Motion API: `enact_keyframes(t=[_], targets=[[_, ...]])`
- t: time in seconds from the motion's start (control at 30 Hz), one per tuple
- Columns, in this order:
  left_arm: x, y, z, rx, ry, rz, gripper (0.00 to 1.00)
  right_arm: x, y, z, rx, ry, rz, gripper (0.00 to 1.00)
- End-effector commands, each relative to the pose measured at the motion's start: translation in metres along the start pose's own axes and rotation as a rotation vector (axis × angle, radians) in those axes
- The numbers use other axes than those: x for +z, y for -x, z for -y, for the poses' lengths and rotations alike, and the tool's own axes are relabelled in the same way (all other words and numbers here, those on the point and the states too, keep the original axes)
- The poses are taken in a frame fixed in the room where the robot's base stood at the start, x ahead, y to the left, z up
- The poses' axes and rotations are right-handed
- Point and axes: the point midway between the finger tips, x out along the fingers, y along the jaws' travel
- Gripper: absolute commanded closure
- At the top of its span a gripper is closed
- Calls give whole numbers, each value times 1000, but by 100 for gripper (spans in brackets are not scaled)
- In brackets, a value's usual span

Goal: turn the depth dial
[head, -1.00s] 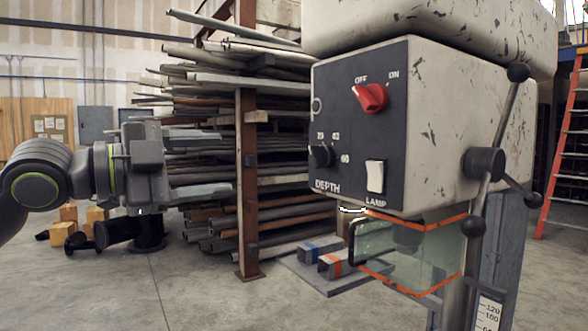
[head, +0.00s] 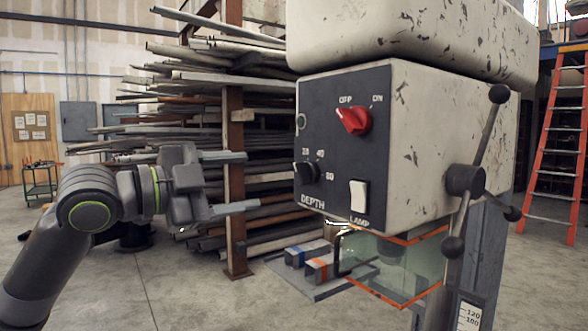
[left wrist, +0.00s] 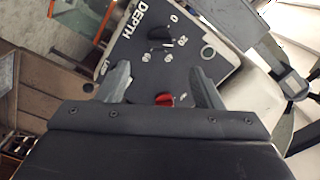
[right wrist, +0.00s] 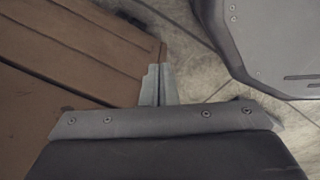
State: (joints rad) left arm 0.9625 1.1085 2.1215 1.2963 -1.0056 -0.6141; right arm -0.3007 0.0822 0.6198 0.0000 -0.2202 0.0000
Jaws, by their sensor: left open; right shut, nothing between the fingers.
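The black depth dial (head: 306,173) sits low on the left of the dark control panel (head: 335,90), above the word DEPTH, with numbers around it. It also shows in the left wrist view (left wrist: 160,32), near the top. My left gripper (head: 250,181) is open and empty, its fingers pointing at the panel, left of the dial and apart from it. In the left wrist view its fingers (left wrist: 161,74) stand on either side, with the dial beyond them and the red switch closer to the palm. My right gripper (right wrist: 158,70) is shut and empty, away from the machine.
The red OFF/ON knob (head: 353,120) is above the dial and the white lamp switch (head: 359,195) is below right. A clear guard (head: 395,262) hangs under the machine head. A three-armed handle (head: 465,181) is at right. A pipe rack (head: 234,150) stands behind.

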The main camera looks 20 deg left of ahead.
Motion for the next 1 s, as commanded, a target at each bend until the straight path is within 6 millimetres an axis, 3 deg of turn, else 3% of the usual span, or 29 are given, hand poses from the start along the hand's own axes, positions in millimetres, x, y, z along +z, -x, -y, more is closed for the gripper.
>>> enact_keyframes(t=[1.0], targets=[[-1, -102, 0, 0, 1, -1, 40, -4, 30, 1, -4, -2, -1, 100]])
